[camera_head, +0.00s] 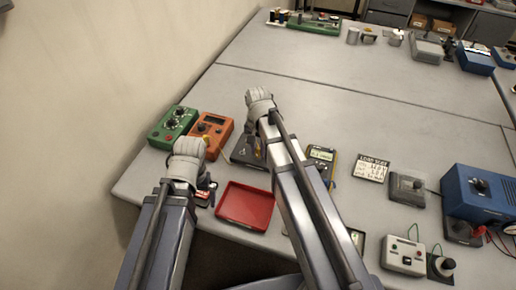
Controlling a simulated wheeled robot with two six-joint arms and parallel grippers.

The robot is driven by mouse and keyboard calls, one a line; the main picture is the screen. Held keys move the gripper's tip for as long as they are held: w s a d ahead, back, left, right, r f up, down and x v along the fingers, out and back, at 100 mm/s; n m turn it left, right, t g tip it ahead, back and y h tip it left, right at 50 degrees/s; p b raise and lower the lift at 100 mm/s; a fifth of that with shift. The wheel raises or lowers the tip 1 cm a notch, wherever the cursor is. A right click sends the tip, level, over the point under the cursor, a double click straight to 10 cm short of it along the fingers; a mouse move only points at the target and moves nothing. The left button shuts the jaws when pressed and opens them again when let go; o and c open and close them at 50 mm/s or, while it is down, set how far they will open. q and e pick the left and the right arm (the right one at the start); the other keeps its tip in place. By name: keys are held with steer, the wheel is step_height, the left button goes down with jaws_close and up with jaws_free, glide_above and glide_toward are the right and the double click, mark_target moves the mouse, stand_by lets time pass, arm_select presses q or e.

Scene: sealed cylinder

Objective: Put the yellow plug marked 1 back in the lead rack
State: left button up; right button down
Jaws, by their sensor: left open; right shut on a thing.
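My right gripper (258,101) is over the table, behind the dark stand. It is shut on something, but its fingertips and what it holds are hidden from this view. A dark, low stand (241,153) lies partly behind my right forearm, with a small yellowish piece (257,141) at its right side. I cannot tell whether this stand is the lead rack, or whether that piece is the yellow plug; no mark 1 is readable. My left gripper (188,152) is open, in front of the orange meter.
A green box (170,125) and orange meter (214,124) stand at the left edge. A red tray (245,205) is near the front. A yellow-rimmed meter (321,154), label card (372,169) and blue unit (480,194) stand to the right. The table's middle is clear.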

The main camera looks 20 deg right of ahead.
mark_target(258, 148)
arm_select(q)
steer(key=shift+f+b, duration=0.25)
steer(key=shift+b, duration=0.05)
arm_select(e)
steer(key=shift+f, duration=0.3)
steer(key=c, duration=0.6)
jaws_free()
arm_select(q)
steer(key=shift+r, duration=0.1)
arm_select(e)
steer(key=shift+r, duration=0.15)
step_height(258, 148, up, 8)
steer(key=p, duration=0.8)
steer(key=shift+f, duration=0.2)
arm_select(q)
step_height(258, 148, up, 8)
steer(key=shift+f, duration=0.2)
